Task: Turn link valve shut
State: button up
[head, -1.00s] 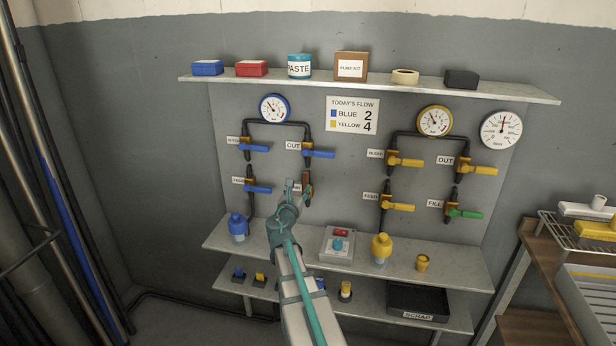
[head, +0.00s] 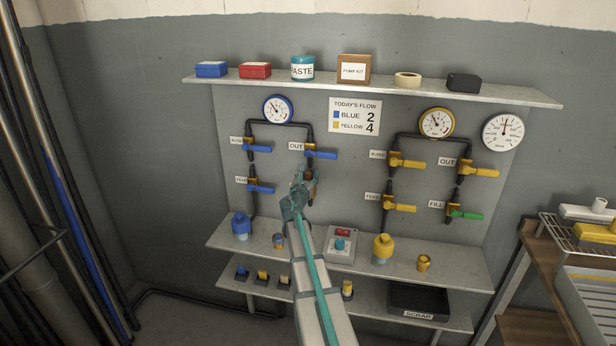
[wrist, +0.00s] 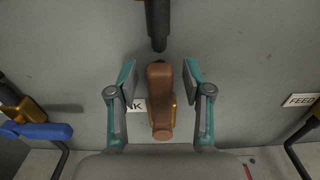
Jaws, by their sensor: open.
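The link valve's brown handle (wrist: 160,95) stands upright in the middle of the wrist view, with a bit of its brass body behind it. Its label (wrist: 138,105) is partly hidden; only "NK" reads. My gripper (wrist: 160,72) is open, one teal finger on each side of the handle, with a visible gap on both sides. In the head view my gripper (head: 306,180) is at the lower end of the blue line's right pipe and covers most of the valve.
The blue OUT valve (head: 320,154) is just above my gripper, and another blue-handled valve (head: 260,188) is to its left. A yellow FEED valve (head: 400,207) is to the right. Below is a shelf (head: 460,262) with a blue bottle (head: 240,226) and a button box (head: 341,244).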

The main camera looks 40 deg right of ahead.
grip_shut()
jog(key=shift+s, duration=0.1)
dwell(0.4)
